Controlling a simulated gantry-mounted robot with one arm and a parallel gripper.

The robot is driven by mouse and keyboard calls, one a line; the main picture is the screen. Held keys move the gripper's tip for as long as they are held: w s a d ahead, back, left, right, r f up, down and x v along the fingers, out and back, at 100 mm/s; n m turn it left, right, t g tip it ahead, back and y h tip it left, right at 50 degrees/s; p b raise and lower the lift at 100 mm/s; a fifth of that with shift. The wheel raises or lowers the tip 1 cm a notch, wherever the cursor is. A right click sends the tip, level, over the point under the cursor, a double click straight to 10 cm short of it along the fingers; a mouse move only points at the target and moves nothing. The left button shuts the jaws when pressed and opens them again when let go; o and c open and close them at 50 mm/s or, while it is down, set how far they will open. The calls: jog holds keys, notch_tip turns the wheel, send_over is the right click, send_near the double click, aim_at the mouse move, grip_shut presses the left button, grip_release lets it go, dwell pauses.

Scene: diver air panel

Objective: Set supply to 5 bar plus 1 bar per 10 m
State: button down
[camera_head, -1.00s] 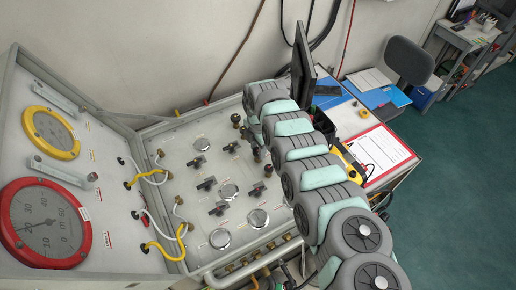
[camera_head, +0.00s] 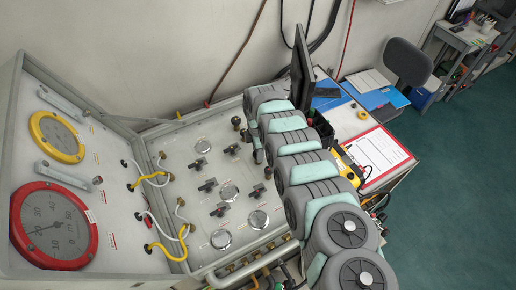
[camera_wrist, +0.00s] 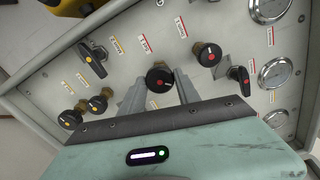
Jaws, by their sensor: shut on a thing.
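My gripper (camera_wrist: 160,98) is shut on a black knob (camera_wrist: 159,77) with a red dot, on a brass stem in the panel. One finger is on each side of it. In the head view my arm hides the gripper and this knob. The large red-rimmed gauge (camera_head: 92,238) is at the left; its needle points left, near the 20 mark. Small round silver gauges (camera_head: 230,193) sit on the sloping panel and also show in the wrist view (camera_wrist: 275,73); their readings are too small to tell.
Another red-dotted knob (camera_wrist: 207,56) stands close right of my gripper, with a black lever handle (camera_wrist: 239,74) beyond it. Yellow-dotted knobs (camera_wrist: 97,104) and a yellow-dotted lever (camera_wrist: 95,58) are at the left. White and yellow hoses (camera_head: 165,246) loop along the panel's left side.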

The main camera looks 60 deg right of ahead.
jog(key=m, duration=0.3)
jog(key=shift+m+p, duration=0.4)
jog(key=shift+m, duration=0.7)
jog(key=c, duration=0.9)
grip_release()
jog(key=shift+r+b, duration=1.45)
jog(key=shift+r, duration=3.95)
jog(key=shift+o, duration=0.3)
